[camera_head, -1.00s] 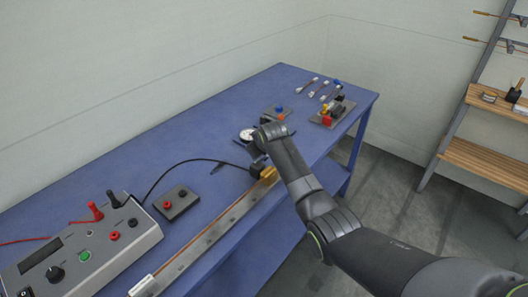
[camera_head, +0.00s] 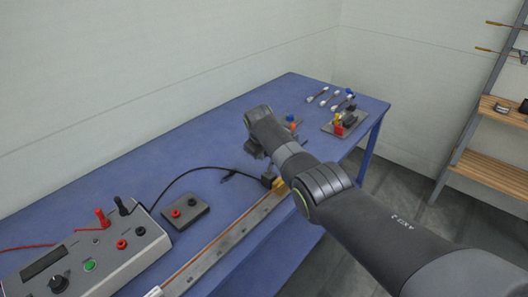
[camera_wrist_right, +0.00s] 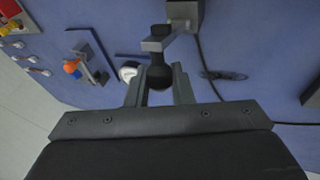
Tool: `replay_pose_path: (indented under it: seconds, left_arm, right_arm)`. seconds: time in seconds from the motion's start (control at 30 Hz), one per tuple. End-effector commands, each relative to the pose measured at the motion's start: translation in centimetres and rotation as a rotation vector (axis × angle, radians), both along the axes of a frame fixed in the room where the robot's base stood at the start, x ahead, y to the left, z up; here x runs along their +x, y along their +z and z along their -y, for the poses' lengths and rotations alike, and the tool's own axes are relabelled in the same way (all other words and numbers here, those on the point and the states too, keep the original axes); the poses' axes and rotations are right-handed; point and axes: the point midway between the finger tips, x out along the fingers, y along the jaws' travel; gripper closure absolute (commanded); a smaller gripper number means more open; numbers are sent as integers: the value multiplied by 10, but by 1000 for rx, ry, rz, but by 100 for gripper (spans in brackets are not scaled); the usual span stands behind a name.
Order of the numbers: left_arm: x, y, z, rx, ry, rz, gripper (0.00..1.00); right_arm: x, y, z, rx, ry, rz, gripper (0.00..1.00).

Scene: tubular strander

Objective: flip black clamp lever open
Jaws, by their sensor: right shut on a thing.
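My right gripper (camera_head: 254,151) hangs over the blue table, near the far end of the long metal rail. In the right wrist view its two fingers (camera_wrist_right: 159,88) are closed around the round black end of the black clamp lever (camera_wrist_right: 159,74). A short grey piece (camera_wrist_right: 158,44) joins that end to a grey block (camera_wrist_right: 184,10). In the head view the dark clamp block (camera_head: 268,180) shows beside a brass-coloured part (camera_head: 281,187) on the rail. My arm hides the lever in the head view. My left gripper is out of view.
The metal rail (camera_head: 222,246) runs along the table's front edge. A grey meter box (camera_head: 85,258), a small socket box (camera_head: 182,210) and a black cable (camera_head: 170,180) lie to the left. A plate with coloured parts (camera_head: 340,124) stands far right. A white round gauge (camera_wrist_right: 128,72) is near the fingers.

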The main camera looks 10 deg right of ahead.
Motion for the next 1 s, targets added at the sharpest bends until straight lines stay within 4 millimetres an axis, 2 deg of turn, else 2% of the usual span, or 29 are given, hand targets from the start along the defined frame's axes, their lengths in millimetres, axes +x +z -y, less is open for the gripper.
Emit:
replay_pose_path:
  seconds: [0.37, 0.4, 0.53, 1.0]
  left_arm:
    - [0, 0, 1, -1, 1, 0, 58]
    - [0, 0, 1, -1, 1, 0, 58]
    - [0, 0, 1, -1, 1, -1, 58]
    - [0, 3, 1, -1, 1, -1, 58]
  right_arm:
    - [-1, -1, 0, -3, 1, -6, 100]
    - [-1, -1, 0, -4, 0, -7, 75]
    - [-1, -1, 0, -3, 0, -6, 58]
    - [-2, 7, -2, -1, 1, -1, 58]
